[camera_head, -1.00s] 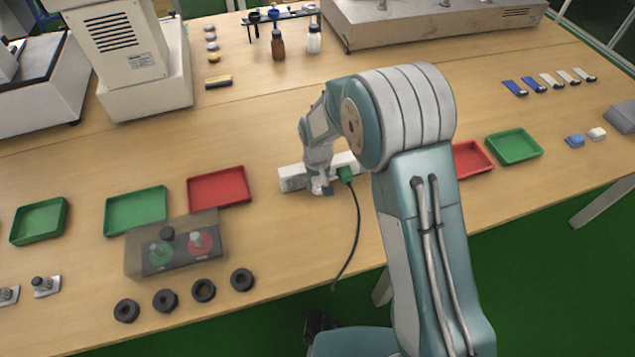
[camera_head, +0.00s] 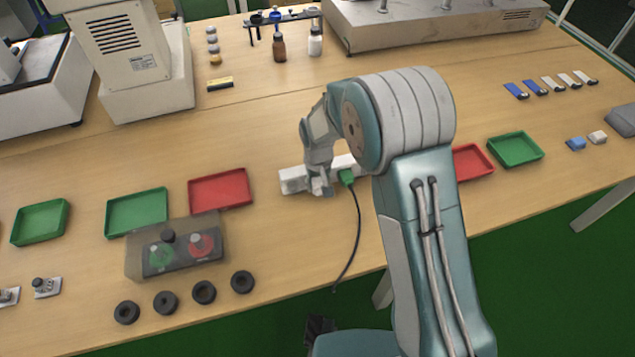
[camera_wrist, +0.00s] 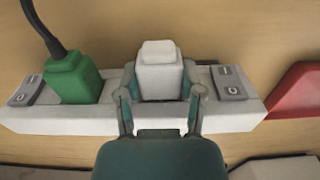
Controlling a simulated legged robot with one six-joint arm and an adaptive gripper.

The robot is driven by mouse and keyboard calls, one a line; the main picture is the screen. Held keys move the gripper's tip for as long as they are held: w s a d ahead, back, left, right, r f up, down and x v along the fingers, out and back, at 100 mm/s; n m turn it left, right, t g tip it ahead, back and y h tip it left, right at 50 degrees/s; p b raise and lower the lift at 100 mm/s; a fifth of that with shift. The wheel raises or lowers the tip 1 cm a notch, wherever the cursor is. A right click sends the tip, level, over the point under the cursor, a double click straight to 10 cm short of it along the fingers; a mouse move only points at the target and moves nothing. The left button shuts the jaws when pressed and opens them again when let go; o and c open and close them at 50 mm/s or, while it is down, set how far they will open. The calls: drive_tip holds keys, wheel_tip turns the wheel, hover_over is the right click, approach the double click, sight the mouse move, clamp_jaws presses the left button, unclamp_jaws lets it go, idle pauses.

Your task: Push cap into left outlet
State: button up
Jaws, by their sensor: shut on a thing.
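A white power strip (camera_head: 293,180) lies on the table in the head view. It also runs across the wrist view (camera_wrist: 60,122). A white cap (camera_wrist: 158,72) stands upright over the middle of the strip, between my gripper's two fingers. My gripper (camera_wrist: 160,85) is shut on this cap. In the head view my gripper (camera_head: 320,187) is down at the strip. A green plug (camera_wrist: 72,78) with a black cord sits in the strip, left of the cap in the wrist view. It also shows in the head view (camera_head: 346,177). The cap's underside is hidden, so I cannot tell how deep it sits.
Grey rocker switches (camera_wrist: 229,83) sit at both ends of the strip. A red tray (camera_head: 220,189) and a green tray (camera_head: 136,212) lie to the left. A control box (camera_head: 180,250) and several black rings stand in front of them. The cord (camera_head: 355,240) hangs toward the table's front edge.

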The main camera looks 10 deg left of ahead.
drive_tip(key=shift+w+a, duration=0.15)
drive_tip(key=shift+w, duration=0.2)
idle(0.4)
drive_tip(key=o, duration=0.9)
drive_tip(key=shift+r, duration=0.1)
wheel_tip(320, 180, up, 12)
